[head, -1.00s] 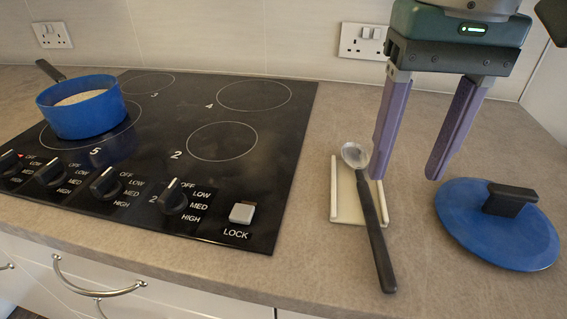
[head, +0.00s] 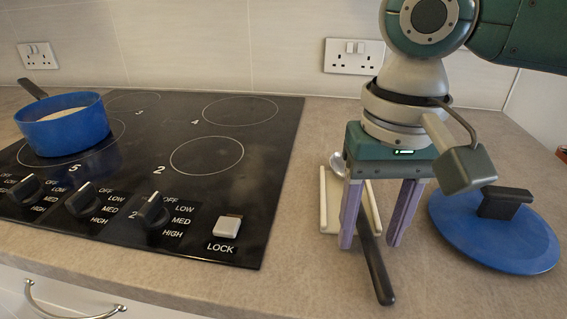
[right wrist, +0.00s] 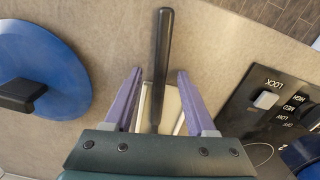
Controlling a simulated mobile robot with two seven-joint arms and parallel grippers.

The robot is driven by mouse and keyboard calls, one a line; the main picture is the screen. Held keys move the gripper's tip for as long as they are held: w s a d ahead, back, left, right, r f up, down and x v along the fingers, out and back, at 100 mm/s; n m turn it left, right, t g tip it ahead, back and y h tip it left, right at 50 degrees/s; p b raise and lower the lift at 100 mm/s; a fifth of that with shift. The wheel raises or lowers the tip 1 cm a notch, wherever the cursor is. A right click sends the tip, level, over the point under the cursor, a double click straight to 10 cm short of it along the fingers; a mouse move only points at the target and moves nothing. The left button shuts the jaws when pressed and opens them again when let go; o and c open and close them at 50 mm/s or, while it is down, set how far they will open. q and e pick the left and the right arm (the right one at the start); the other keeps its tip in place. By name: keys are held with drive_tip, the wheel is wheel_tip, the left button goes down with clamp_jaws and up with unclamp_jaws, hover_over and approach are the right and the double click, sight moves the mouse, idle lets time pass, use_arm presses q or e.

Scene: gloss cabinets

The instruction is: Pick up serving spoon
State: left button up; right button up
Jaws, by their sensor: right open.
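The serving spoon (head: 375,264) has a black handle and a metal bowl and lies on a pale spoon rest (head: 329,205), its handle reaching toward the counter's front edge. My right gripper (head: 367,245) is open, pointing down, with one purple finger on each side of the handle. In the right wrist view the spoon handle (right wrist: 163,60) runs between the two fingers (right wrist: 157,72), with a gap on both sides. The gripper hides part of the spoon's neck and bowl. My left gripper is not in view.
A blue lid (head: 500,238) with a black handle lies just right of the gripper. The black hob (head: 230,185) with knobs is to the left, with a blue pan (head: 62,132) on it. Wall sockets (head: 354,57) are behind. Counter in front of the lid is clear.

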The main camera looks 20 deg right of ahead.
clamp_jaws()
idle(0.3)
idle(0.3)
